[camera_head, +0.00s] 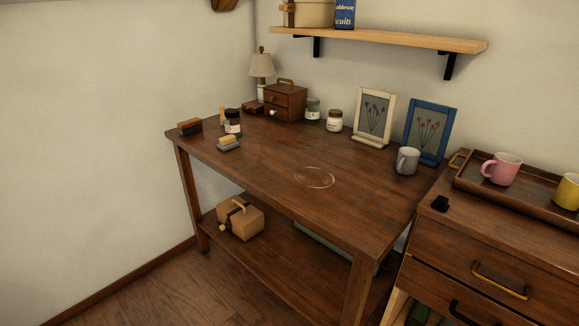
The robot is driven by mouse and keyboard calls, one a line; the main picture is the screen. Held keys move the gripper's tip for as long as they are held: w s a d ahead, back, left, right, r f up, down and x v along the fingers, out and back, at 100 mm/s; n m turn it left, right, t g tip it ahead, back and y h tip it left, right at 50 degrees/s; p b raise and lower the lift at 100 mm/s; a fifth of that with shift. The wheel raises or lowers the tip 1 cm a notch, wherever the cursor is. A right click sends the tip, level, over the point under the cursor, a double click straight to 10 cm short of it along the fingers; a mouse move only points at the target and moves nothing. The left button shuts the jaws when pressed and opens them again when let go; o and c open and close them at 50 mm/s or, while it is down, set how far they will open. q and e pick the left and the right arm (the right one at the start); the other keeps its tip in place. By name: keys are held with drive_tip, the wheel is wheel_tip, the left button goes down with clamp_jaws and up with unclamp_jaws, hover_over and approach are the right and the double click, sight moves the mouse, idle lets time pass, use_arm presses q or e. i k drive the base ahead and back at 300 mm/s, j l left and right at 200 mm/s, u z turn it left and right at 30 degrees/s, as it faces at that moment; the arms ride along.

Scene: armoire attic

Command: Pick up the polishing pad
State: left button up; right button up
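No thing here is surely the polishing pad, but two small block-like things sit at the left end of the wooden table (270,165). One is a block with a tan top and a grey-blue underside (229,145), near the table's front edge. The other is a reddish-brown block with a dark lower part (190,127), at the far left corner. I cannot tell which of them is the pad. Neither of my grippers is in view.
A dark jar (233,122) stands close behind the tan block. A small drawer box (285,103), two jars, a lamp (262,66), picture frames (373,117) and a grey mug (407,161) stand farther back. The table's middle is clear. A drawer cabinet (480,240) adjoins at right.

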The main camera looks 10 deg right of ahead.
sight(227, 142)
drive_tip(key=i+j+z, duration=0.1)
drive_tip(key=i+j, duration=1)
drive_tip(key=i, duration=0.1)
